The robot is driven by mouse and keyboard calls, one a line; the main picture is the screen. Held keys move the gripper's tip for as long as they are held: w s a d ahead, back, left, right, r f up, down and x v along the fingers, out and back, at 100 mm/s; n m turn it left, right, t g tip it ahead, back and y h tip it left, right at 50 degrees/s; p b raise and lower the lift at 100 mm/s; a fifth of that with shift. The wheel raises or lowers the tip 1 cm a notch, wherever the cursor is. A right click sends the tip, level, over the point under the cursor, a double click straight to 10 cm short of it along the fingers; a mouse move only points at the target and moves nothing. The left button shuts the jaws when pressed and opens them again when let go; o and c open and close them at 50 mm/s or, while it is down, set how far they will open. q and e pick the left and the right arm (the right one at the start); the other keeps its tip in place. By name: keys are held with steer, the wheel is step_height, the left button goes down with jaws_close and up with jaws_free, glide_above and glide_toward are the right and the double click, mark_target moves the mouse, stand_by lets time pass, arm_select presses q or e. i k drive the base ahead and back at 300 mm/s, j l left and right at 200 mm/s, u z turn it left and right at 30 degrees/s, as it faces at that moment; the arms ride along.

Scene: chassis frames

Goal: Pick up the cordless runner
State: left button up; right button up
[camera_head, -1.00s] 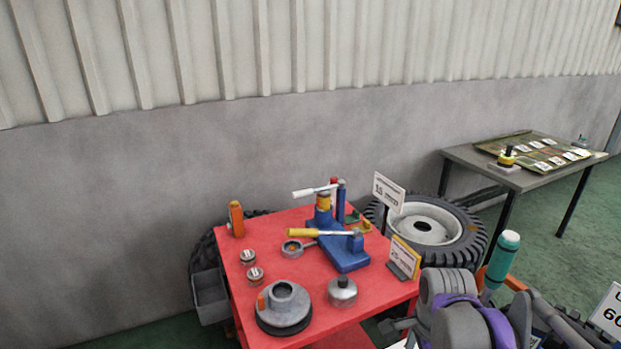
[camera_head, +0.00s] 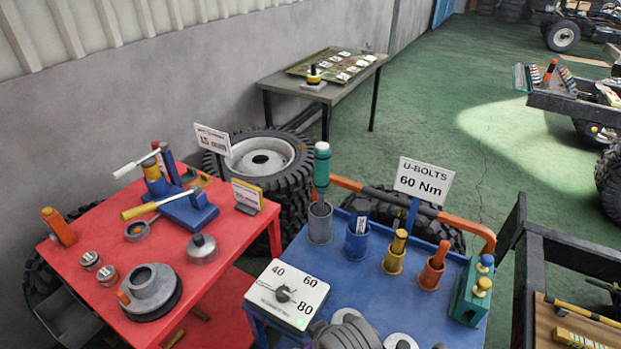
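I cannot tell for sure which thing is the cordless runner. A tall tool with a teal top (camera_head: 321,160) stands upright in a grey cup (camera_head: 319,225) at the back left of the blue cart (camera_head: 350,278) and may be it. Beside it stand a blue cup (camera_head: 357,245) with a white-labelled item, a yellow tool (camera_head: 396,250) and an orange tool (camera_head: 435,262), each upright. No gripper fingers show in view. Rounded grey parts at the bottom edge may be my arm.
A dial box (camera_head: 287,296) marked 40, 60, 80 sits at the cart's left corner. A U-bolts 60 Nm sign (camera_head: 421,182) stands behind the cups. A red cart (camera_head: 92,232) with a press is at left. A dark frame (camera_head: 560,255) is at right.

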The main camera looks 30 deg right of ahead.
mark_target(322, 154)
steer(key=z, duration=1.2)
